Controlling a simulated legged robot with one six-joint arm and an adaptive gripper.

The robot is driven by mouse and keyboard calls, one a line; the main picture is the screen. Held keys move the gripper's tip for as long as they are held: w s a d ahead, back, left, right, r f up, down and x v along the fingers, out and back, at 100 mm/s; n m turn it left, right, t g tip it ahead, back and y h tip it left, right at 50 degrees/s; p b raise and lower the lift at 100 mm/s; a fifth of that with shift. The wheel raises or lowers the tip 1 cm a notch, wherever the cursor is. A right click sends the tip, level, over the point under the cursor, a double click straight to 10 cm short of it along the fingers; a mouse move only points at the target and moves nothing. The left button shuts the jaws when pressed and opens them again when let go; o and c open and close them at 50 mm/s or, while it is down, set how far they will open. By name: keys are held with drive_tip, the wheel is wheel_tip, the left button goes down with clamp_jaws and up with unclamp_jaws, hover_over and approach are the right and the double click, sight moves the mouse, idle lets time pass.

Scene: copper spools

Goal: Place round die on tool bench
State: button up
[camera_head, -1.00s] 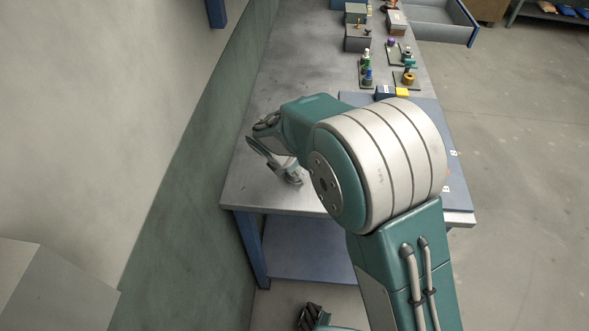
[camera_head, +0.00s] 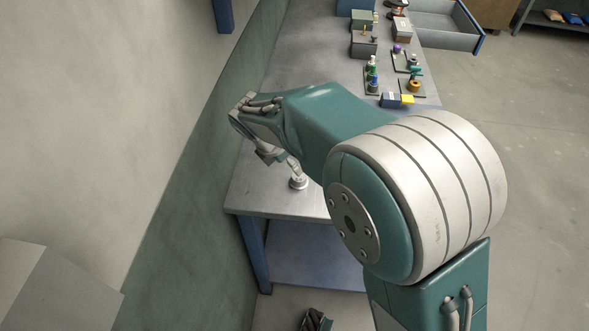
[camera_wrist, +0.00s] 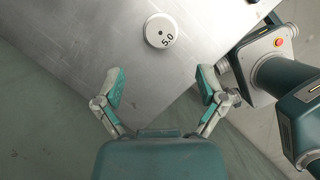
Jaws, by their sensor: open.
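The round die (camera_wrist: 161,31) is a pale disc with a small centre hole and "5.0" on its face. It lies flat on the grey metal tool bench (camera_wrist: 95,35). In the head view my arm hides part of the bench and most of the gripper.
Small boxes (camera_head: 364,43), coloured bottles (camera_head: 373,80) and a yellow block (camera_head: 407,99) stand farther back along the bench's right side. An open drawer or tray (camera_head: 447,32) is at the back right. A wall (camera_head: 190,150) runs close along the bench's left side.

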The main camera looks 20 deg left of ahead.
drive_tip(key=s+d+r+m+y, duration=0.1)
drive_tip(key=d+r+m, duration=0.55)
drive_tip(key=d, duration=0.35)
drive_tip(key=d+r+m, duration=0.6)
drive_tip(key=d+r, duration=0.1)
drive_tip(key=d, duration=0.4)
drive_tip(key=s+d+m+t+y, duration=0.1)
drive_tip(key=s+d+m, duration=1.3)
drive_tip(key=d+m, duration=0.2)
drive_tip(key=shift+d+r+m+t, duration=0.35)
drive_tip(key=shift+d+m+t, duration=0.05)
drive_tip(key=shift+m, duration=0.55)
